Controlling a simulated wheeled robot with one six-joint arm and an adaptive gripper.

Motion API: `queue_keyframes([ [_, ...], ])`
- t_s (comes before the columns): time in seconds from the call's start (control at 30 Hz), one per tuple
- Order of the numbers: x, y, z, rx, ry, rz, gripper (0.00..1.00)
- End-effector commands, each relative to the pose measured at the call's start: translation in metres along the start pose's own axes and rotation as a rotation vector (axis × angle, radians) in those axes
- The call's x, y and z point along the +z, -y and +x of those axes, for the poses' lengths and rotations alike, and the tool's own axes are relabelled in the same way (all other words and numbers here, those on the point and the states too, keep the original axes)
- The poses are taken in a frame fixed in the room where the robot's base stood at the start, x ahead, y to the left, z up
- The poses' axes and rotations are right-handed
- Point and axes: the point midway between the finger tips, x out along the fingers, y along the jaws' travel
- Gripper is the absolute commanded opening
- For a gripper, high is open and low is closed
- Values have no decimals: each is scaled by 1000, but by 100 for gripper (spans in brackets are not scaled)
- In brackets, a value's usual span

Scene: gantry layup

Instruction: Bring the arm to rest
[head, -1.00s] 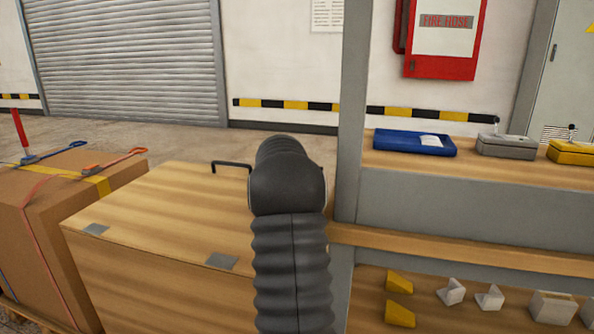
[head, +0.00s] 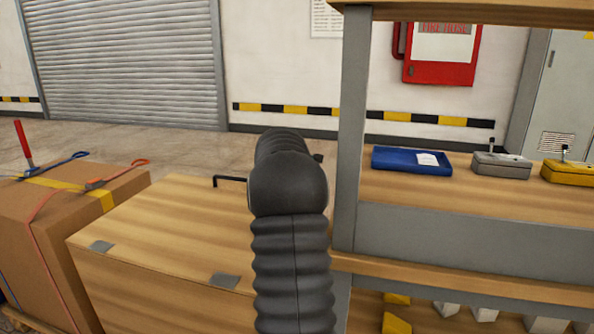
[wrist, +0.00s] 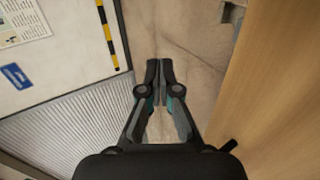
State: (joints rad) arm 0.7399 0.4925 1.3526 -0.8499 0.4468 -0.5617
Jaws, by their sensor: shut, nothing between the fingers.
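My gripper (wrist: 159,78) shows in the wrist view with its two dark fingers together and nothing between them. Below the fingertips is bare floor. In the head view my arm stands in the middle of the picture in ribbed dark covers and hides what is behind it. My gripper is not visible there.
A wooden crate (head: 150,235) with a black handle stands left of my arm. A strapped cardboard box (head: 75,215) is at far left.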

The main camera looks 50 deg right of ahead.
Motion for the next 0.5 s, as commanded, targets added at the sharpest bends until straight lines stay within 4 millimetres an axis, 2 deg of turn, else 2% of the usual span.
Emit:
queue_keyframes([
  [0.03,0,-12,-7,2,0,1,0],
  [0.2,0,-32,-19,1,0,1,0],
  [0.5,0,-42,-26,0,0,-1,0],
])
